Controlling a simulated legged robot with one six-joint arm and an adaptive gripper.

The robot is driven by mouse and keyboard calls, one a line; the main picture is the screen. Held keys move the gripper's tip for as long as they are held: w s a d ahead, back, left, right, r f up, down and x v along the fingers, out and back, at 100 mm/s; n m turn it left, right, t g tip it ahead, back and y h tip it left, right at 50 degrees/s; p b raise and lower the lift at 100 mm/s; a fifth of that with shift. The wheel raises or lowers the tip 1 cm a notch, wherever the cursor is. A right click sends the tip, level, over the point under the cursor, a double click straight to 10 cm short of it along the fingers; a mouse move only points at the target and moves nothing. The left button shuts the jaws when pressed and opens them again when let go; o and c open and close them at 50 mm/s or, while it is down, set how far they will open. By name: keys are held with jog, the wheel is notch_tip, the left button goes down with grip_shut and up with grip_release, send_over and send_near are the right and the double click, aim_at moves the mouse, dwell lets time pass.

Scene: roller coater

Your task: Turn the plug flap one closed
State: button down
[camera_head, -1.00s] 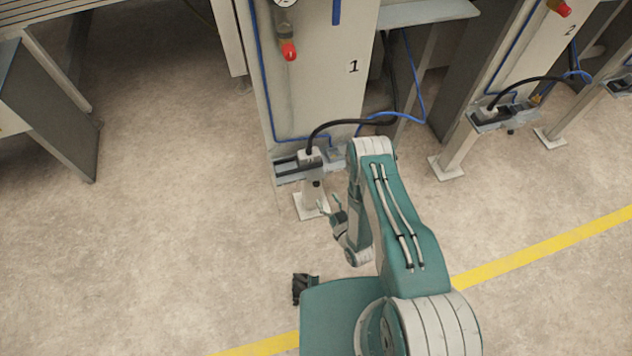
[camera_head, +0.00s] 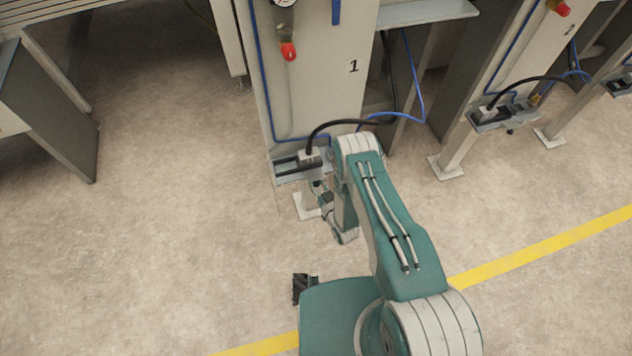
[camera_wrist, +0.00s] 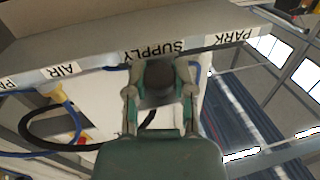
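Station one's plug fixture (camera_head: 292,170) sits low on the panel marked 1, with a pale plug (camera_head: 311,156) and black cable on top. My gripper (camera_head: 318,188) is just below the fixture, partly hidden by my arm in the head view. In the wrist view, my gripper (camera_wrist: 159,82) has its two fingers apart, one on each side of a dark round knob (camera_wrist: 159,75). The knob is under a plate (camera_wrist: 90,45) labelled AIR, SUPPLY and PARK. Whether the fingers touch the knob is unclear. The flap itself is hard to make out.
The panel (camera_head: 305,90) carries a red-tipped valve (camera_head: 289,51) and blue hoses. A second similar station (camera_head: 490,118) stands to the right. The floor (camera_head: 180,250) to the left is clear. A yellow line (camera_head: 540,251) crosses the floor.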

aim_at(312, 172)
jog(key=shift+r, duration=0.15)
jog(key=g, duration=0.1)
jog(key=r+g+h, duration=0.1)
jog(key=shift+w+g, duration=0.2)
jog(key=shift+g, duration=0.1)
jog(key=g, duration=0.1)
jog(key=r+m+g+h, duration=0.1)
jog(key=g, duration=0.1)
jog(key=shift+w+a+r+h, duration=0.1)
jog(key=shift+w+a+h, duration=0.05)
jog(key=shift+w+h, duration=0.15)
jog(key=g, duration=0.1)
jog(key=g+h, duration=0.1)
jog(key=g, duration=0.1)
jog(key=shift+w+a+r, duration=0.1)
jog(key=shift+w+r, duration=0.3)
jog(key=shift+w+r+m+g+h, duration=0.15)
jog(key=shift+m+g+h, duration=0.2)
jog(key=shift+g, duration=0.65)
jog(key=shift+w+a+g+h, duration=0.1)
jog(key=shift+w+g+h, duration=0.2)
jog(key=shift+g, duration=0.6)
jog(key=shift+s, duration=0.1)
